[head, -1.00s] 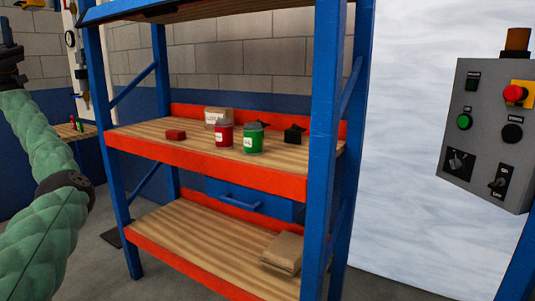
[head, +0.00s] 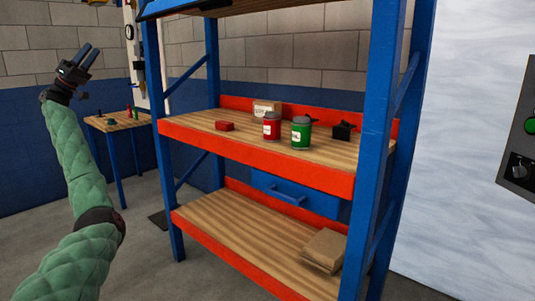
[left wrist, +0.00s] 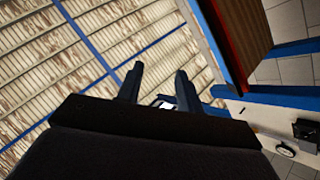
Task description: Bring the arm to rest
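My left arm, in a green quilted sleeve, rises along the left side of the head view. My left gripper (head: 86,57) is at its top, raised against the block wall and pointing up. Its two fingers stand apart with nothing between them. In the left wrist view the gripper (left wrist: 157,88) also shows two spread fingers, with the ceiling behind them. It touches nothing. My right gripper is not in either view.
A blue shelf rack with orange beams (head: 255,160) stands right of my arm. Its middle shelf holds a red can (head: 271,128), a green can (head: 301,134) and small boxes. A cardboard package (head: 325,250) lies below. A small table (head: 117,122) stands behind. A grey control panel (head: 520,150) is at right.

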